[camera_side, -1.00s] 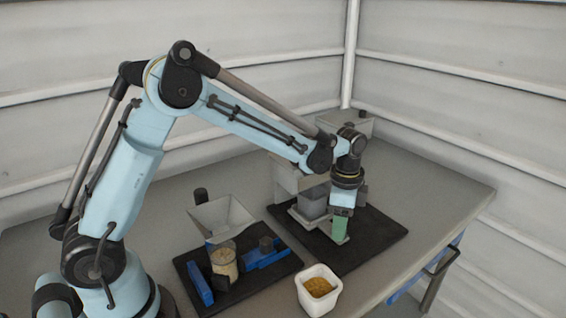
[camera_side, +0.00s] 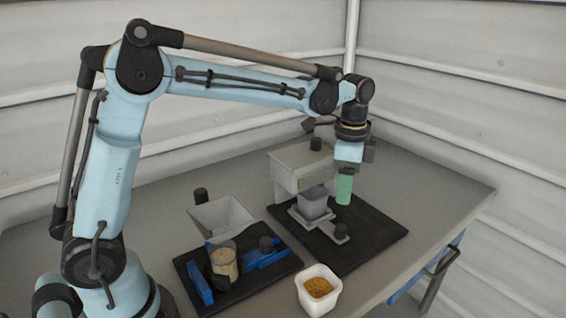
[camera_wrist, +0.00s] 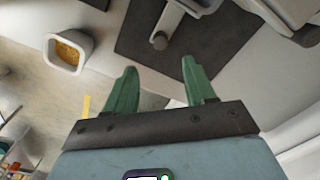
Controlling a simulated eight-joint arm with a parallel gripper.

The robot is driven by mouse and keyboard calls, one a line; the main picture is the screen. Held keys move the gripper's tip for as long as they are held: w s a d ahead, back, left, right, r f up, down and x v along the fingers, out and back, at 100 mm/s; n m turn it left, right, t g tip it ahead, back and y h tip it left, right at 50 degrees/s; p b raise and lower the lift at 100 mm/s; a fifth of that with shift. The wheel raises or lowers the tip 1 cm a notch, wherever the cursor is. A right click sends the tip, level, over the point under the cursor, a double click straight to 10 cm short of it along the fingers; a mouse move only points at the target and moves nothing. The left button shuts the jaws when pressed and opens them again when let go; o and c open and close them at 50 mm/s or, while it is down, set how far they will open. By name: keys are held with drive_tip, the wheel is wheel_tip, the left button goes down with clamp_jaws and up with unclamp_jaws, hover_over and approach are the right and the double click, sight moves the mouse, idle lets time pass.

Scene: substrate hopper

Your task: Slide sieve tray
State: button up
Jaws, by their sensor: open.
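The grey sliding tray (camera_side: 325,226) sits low under the grey box hopper (camera_side: 300,168) on the right black mat. Its arm ends in a dark round knob (camera_side: 340,231), pointing to the front right. The tray's knob (camera_wrist: 160,41) lies beyond the fingertips. The inner end of the tray under the hopper is hidden.
A white cup of orange grains (camera_side: 318,289) stands at the table front. On the left black mat are a funnel (camera_side: 222,216), a jar of pale material (camera_side: 223,263) and a blue slide (camera_side: 255,262) with a dark knob. The table's right side is clear.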

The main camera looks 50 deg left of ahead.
drive_tip(key=shift+r, duration=0.95)
drive_tip(key=m+t+y, duration=0.1)
drive_tip(key=m+y, duration=0.3)
drive_tip(key=m, duration=0.6)
approach(341, 227)
drive_tip(key=x, duration=0.8)
drive_tip(key=shift+w+f, duration=0.1)
drive_tip(key=shift+f, duration=0.15)
drive_tip(key=shift+c, duration=0.2)
clamp_jaws()
drive_tip(key=shift+a, duration=0.1)
